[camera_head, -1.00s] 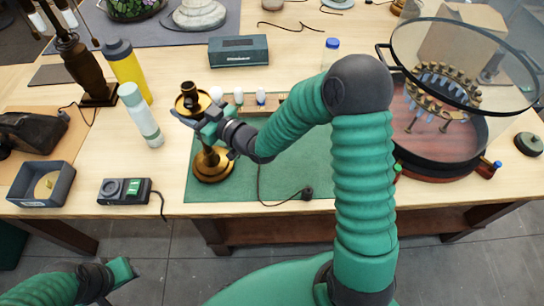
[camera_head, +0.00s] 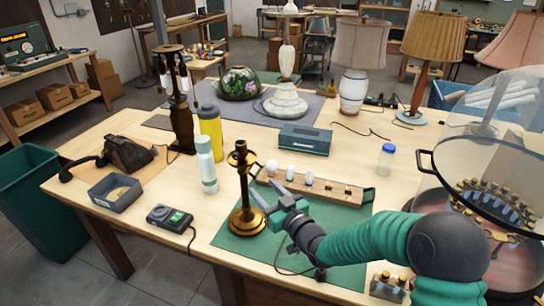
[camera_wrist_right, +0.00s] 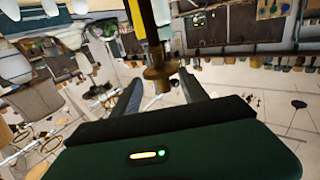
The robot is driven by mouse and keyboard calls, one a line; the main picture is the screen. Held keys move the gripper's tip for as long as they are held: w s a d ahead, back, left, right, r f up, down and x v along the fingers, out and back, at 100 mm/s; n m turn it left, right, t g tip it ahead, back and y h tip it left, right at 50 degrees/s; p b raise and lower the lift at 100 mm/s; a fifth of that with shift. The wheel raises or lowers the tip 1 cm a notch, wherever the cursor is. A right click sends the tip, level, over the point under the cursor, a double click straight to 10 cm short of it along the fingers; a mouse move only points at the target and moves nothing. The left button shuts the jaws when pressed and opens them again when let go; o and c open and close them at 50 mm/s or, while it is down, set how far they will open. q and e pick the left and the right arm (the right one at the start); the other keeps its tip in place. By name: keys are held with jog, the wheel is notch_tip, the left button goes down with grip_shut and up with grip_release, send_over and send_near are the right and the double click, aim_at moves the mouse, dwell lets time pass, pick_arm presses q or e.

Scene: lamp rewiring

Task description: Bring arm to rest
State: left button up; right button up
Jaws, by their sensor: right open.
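My right gripper (camera_head: 282,206) reaches in from the lower right over the green mat (camera_head: 338,246), with its jaws open. It is just right of a brass lamp base (camera_head: 246,222) that stands upright on the mat's left part. In the right wrist view the two fingers (camera_wrist_right: 164,92) are spread, and the brass lamp stem (camera_wrist_right: 157,72) shows between and beyond them. I cannot tell whether a finger touches the stem. My left gripper is out of both current views.
A wooden rack of bulbs (camera_head: 318,188) lies behind the gripper. A white bottle (camera_head: 206,165) and a yellow bottle (camera_head: 211,132) stand left of the lamp. A meter (camera_head: 170,218) and a grey tray (camera_head: 116,193) are front left.

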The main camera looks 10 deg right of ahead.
jog(key=s+d+f+m+g+h, duration=0.1)
jog(key=s+d+f+g+h, duration=0.45)
jog(key=s+f, duration=0.4)
jog(key=s+d+f+m+g, duration=0.1)
jog(key=s+f+g, duration=0.1)
jog(key=s, duration=0.5)
jog(key=s+d+f+m+g+h, duration=0.1)
jog(key=s+d+g, duration=0.1)
jog(key=s, duration=0.5)
jog(key=s+d+f+m+g, duration=0.1)
jog(key=s+f+g, duration=0.1)
jog(key=s+g, duration=0.2)
jog(key=s, duration=0.3)
jog(key=shift+s+d+f+m, duration=0.25)
jog(key=shift+s+f+m, duration=0.05)
jog(key=shift+f+m, duration=0.1)
jog(key=shift+h, duration=0.25)
